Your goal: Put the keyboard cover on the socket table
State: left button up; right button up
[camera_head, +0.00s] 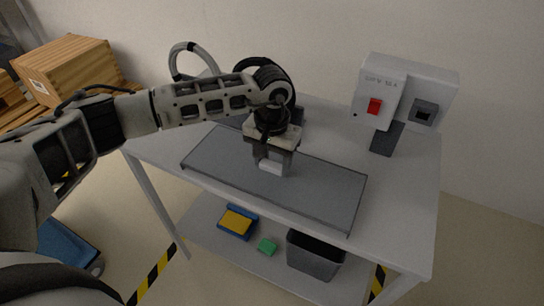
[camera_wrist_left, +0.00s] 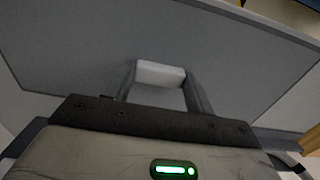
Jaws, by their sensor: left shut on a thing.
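The keyboard cover (camera_head: 325,187) is a wide, flat grey panel with a small white handle (camera_head: 271,167). It is over the front part of the light grey socket table (camera_head: 408,215), near the front edge; I cannot tell whether it rests on the top or is just above it. My left gripper (camera_head: 272,164) points down and is shut on the handle. In the left wrist view the two fingers clasp the white handle (camera_wrist_left: 160,74), with the cover (camera_wrist_left: 75,50) around it. My right gripper is not in view.
A white box with a red switch and socket (camera_head: 400,90) stands at the table's back right. A dark object behind my left gripper is mostly hidden. The lower shelf holds a dark bin (camera_head: 314,262), a blue-and-yellow item (camera_head: 237,223) and a green block (camera_head: 268,246). Wooden crates (camera_head: 72,66) stand left.

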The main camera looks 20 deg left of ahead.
aim_at(272, 165)
pick_arm(q)
jog(key=shift+f+b, duration=0.3)
jog(key=shift+b, duration=0.05)
jog(key=o, duration=0.9)
jog(key=shift+r, duration=0.1)
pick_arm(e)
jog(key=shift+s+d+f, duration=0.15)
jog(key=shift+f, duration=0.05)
pick_arm(q)
jog(key=shift+r, duration=0.1)
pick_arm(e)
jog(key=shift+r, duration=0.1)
pick_arm(q)
jog(key=shift+r+p, duration=0.25)
jog(key=shift+p, duration=0.2)
notch_tip(272, 165, up, 12)
jog(key=shift+f+b, duration=0.15)
jog(key=shift+b, duration=1.05)
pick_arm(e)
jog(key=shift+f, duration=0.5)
